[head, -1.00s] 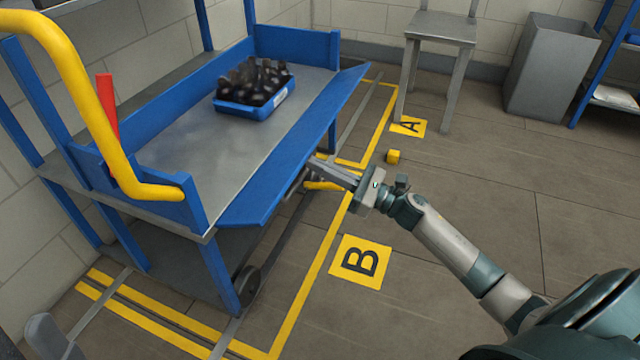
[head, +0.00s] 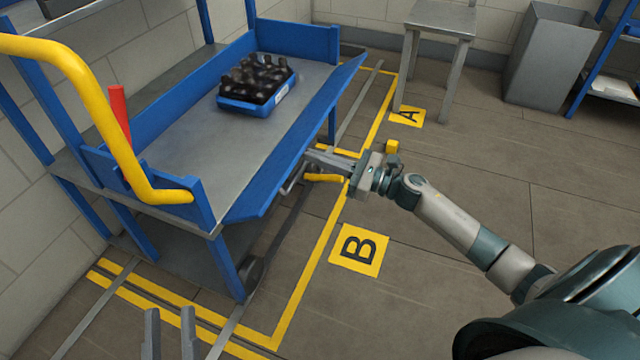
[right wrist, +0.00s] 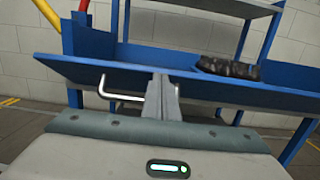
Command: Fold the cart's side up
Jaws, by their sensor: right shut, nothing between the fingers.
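The cart's side is a long blue panel (head: 298,140) along the cart's near right edge. It leans outward and is not upright. My right gripper (head: 308,160) is shut and empty, low at the panel's outer edge; it also shows in the right wrist view (right wrist: 163,98), in front of the panel (right wrist: 220,88). I cannot tell whether its fingertips touch the panel. A bent silver handle (right wrist: 118,97) is just left of those fingers. My left gripper (head: 170,335) is open and empty at the bottom of the head view, below the cart's near end.
A blue crate of dark bottles (head: 256,106) stands on the cart's top deck (head: 190,145). A yellow push handle (head: 90,90) and a red lever (head: 119,110) are at the near end. A grey stool (head: 438,35) and a bin (head: 548,60) stand beyond open floor.

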